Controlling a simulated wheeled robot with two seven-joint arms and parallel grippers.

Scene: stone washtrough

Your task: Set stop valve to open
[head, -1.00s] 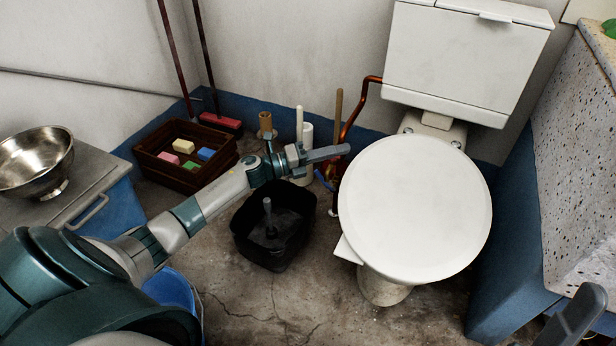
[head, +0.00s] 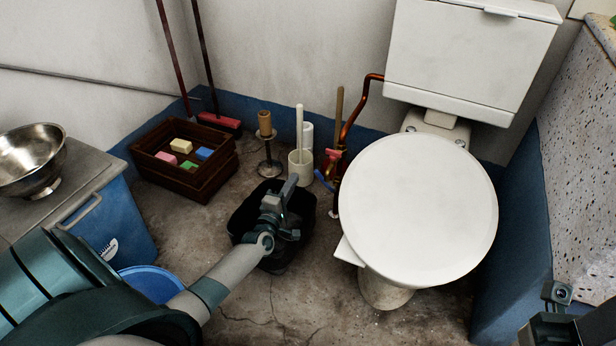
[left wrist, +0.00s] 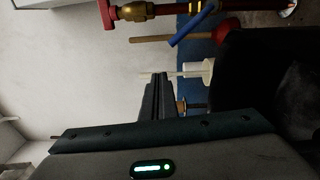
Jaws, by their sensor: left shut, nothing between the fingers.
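The copper pipe (head: 357,112) runs down from the cistern to the floor on the toilet's left. A blue lever (head: 324,181), which looks like the stop valve's handle, is low beside it. In the left wrist view the blue lever (left wrist: 194,24) lies slanted near the pipe and a brass fitting (left wrist: 134,12) with red parts. Whether the lever's angle means open or shut I cannot tell. My left gripper (head: 291,184) is shut and empty, above the black bucket, left of the lever and apart from it. My right gripper (head: 560,312) shows only partly at the bottom right; its fingers are unclear.
The toilet (head: 418,210) stands close right of the pipe. A plunger (head: 339,104), a toilet brush (head: 299,130) and a roll stand (head: 266,150) crowd the wall. The black bucket (head: 242,222) is below my left gripper. A wooden crate (head: 185,180) sits further left.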

